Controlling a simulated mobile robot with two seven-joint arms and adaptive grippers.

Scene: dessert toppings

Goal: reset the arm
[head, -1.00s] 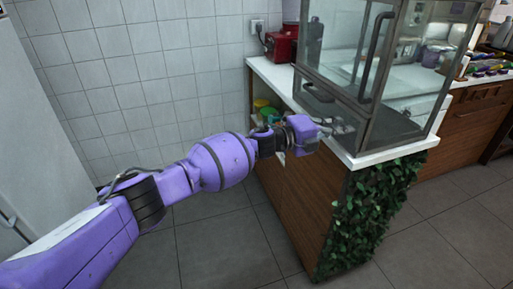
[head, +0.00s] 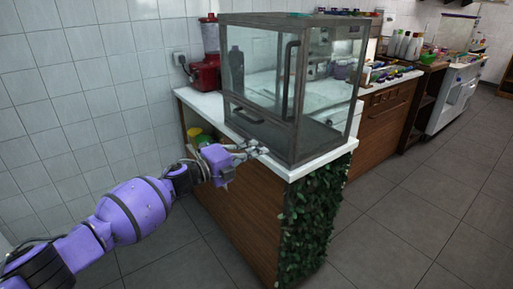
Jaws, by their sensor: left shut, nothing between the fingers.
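My left arm comes in from the lower left, purple with dark joints. My left gripper (head: 250,149) is shut and empty. In the picture it lies at the front edge of the white counter (head: 196,99), by the lower corner of the glass display case (head: 262,75). I cannot tell whether it touches either one. My right gripper is not in view.
A red blender (head: 207,70) stands at the counter's back left. Leafy greenery (head: 312,225) covers the counter's end. Bottles (head: 404,45) and small items sit on the far counter. Grey floor (head: 420,220) on the right is clear.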

